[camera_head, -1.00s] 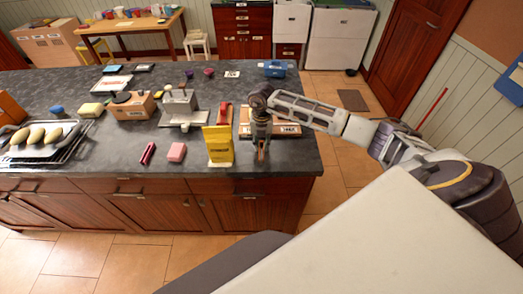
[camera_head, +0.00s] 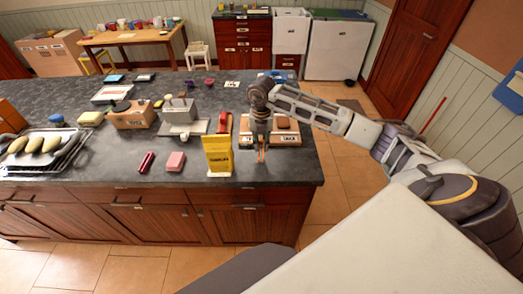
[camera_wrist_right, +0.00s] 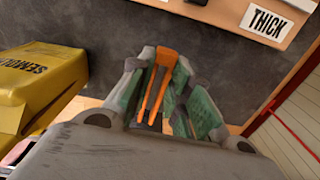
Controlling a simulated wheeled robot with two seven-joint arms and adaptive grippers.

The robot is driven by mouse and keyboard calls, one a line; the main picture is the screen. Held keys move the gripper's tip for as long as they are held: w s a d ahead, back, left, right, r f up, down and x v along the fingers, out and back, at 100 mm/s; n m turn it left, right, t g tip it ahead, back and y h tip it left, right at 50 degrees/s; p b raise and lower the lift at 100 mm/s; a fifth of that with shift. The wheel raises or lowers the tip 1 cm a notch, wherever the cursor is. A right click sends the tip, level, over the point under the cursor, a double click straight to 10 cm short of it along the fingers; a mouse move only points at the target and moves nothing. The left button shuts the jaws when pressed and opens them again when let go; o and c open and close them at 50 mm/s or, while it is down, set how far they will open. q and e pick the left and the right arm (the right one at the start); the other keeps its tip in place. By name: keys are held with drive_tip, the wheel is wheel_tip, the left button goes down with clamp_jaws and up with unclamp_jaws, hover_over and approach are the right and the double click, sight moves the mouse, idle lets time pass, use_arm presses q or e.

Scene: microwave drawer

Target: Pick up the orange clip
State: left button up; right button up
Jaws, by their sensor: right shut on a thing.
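The orange clip (camera_wrist_right: 160,82) shows in the right wrist view between the two green-padded fingers of my right gripper (camera_wrist_right: 165,95). It is a narrow forked piece, and the fingers are shut on it. In the head view my right gripper (camera_head: 261,150) points down at the counter's front right, with a small orange bit of the clip (camera_head: 261,157) at its tips. I cannot tell whether the clip touches the counter. My left gripper is in neither view.
A yellow bag (camera_head: 218,156) stands just left of my right gripper. A wooden board (camera_head: 287,134) labelled THICK lies behind it. A red-handled tool (camera_head: 224,122), a pink block (camera_head: 175,161) and a dark red item (camera_head: 146,162) lie to the left. The counter's front edge is close.

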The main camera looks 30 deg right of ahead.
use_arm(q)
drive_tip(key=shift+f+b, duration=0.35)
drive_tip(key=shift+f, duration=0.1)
use_arm(e)
drive_tip(key=shift+r, duration=2.25)
